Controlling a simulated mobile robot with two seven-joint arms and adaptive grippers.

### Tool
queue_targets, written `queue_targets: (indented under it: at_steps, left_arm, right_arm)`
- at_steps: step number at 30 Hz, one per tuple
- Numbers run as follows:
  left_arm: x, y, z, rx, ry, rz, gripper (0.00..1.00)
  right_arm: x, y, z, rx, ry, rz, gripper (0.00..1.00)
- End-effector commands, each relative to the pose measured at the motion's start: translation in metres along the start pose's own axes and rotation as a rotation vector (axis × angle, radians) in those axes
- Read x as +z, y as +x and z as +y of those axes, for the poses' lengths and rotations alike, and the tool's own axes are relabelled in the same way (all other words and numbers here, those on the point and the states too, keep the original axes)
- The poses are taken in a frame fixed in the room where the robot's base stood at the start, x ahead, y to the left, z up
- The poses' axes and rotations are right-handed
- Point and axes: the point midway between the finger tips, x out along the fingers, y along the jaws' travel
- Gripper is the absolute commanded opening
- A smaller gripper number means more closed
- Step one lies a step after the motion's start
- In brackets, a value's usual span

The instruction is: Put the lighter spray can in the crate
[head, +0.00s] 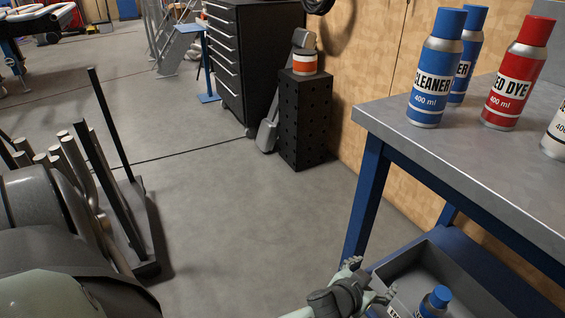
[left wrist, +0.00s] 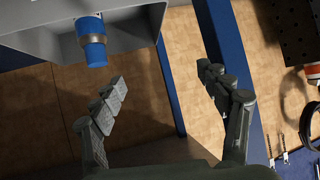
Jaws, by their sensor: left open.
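On the grey bench top (head: 400,128) stand two blue CLEANER spray cans, a front one (head: 436,75) and one behind it (head: 470,40). A red dye can (head: 518,75) stands to their right, and a pale-labelled can (head: 556,135) is cut off by the right edge. The grey crate (head: 425,262) is on the blue lower shelf; a blue-capped can (head: 437,297) and part of another label show inside it. My left gripper (head: 374,280) is open and empty beside the crate. The left wrist view shows its spread fingers (left wrist: 160,85) near a blue-capped can (left wrist: 93,42). Which can is lighter cannot be seen.
The bench's blue leg (head: 364,200) stands just beyond my left gripper. A black perforated pedestal (head: 305,120) with an orange-banded tin (head: 305,62) is by the wall. A rack of metal bars (head: 105,190) stands left. The floor between is clear.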

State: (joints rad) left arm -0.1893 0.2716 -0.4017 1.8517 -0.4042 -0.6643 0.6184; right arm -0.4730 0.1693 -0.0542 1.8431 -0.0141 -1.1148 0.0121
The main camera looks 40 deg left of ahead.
Motion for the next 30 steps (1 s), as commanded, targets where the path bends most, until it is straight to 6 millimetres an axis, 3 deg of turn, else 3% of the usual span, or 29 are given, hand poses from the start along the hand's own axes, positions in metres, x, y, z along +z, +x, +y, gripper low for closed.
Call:
queue_targets:
  at_steps: [1, 6, 12, 15, 19, 30]
  left_arm:
    - [0.024, -0.006, -0.014, -0.03, -0.001, -0.073, 0.75]
    - [0.106, -0.03, -0.054, -0.088, 0.029, -0.325, 0.75]
    - [0.206, -0.076, -0.084, -0.082, 0.058, -0.624, 0.75]
    - [0.238, -0.098, -0.09, -0.06, 0.065, -0.727, 0.75]
    - [0.254, -0.109, -0.093, -0.044, 0.07, -0.778, 0.75]
    - [0.254, -0.109, -0.093, -0.044, 0.072, -0.779, 0.75]
  right_arm:
    - [0.0, 0.0, 0.0, 0.0, 0.0, 0.0, 0.81]
    - [0.0, 0.0, 0.0, 0.0, 0.0, 0.0, 0.81]
    - [0.0, 0.0, 0.0, 0.0, 0.0, -0.001, 0.81]
    - [0.0, 0.0, 0.0, 0.0, 0.0, -0.001, 0.81]
    - [0.0, 0.0, 0.0, 0.0, 0.0, -0.001, 0.81]
    - [0.001, 0.0, 0.0, 0.001, 0.001, -0.002, 0.81]
